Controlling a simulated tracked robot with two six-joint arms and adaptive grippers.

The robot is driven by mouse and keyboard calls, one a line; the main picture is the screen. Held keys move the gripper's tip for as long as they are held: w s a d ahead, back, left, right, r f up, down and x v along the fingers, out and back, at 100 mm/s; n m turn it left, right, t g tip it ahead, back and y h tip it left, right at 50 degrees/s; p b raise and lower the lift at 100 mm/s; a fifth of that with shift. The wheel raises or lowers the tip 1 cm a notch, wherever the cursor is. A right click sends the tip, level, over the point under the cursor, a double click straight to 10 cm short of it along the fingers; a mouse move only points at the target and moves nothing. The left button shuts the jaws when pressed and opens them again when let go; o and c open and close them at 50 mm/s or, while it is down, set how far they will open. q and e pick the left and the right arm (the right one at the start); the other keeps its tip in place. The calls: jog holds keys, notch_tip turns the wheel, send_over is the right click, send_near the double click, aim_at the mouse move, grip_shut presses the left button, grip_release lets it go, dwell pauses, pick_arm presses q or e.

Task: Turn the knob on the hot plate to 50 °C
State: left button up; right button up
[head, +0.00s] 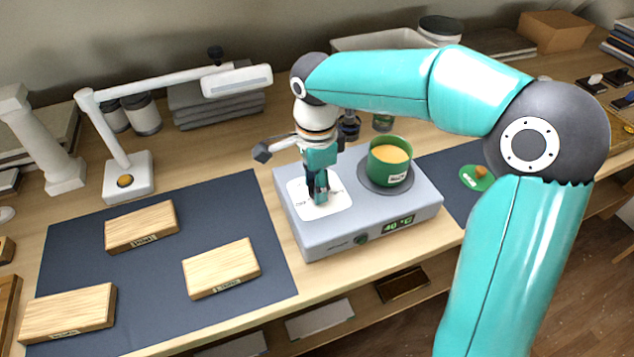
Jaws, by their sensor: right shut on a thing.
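The grey hot plate (300,241) stands on the console. A green pot (376,172) with yellowish contents sits on its round heating plate. The small display (397,226) on its front face appears to read 40 °C. A white square dial plate (341,203) with fine marks lies on its top left. My right gripper (318,192) points down over this dial plate and is shut on the knob there. The fingers hide most of the knob and its pointer. A small dark green round part (361,239) is on the front face. My left gripper is not in view.
Wooden blocks (221,267) with labels lie on a dark mat (180,300) at left. A white lamp (128,180) reaches across behind. A green disc with an orange top (477,177) lies right of the hot plate, near my right arm.

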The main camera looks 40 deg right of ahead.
dwell(0.3)
jog(key=o, duration=1.1)
jog(key=shift+o, duration=0.2)
jog(key=shift+r, duration=0.15)
notch_tip(320, 180, up, 12)
jog(key=shift+f, duration=0.2)
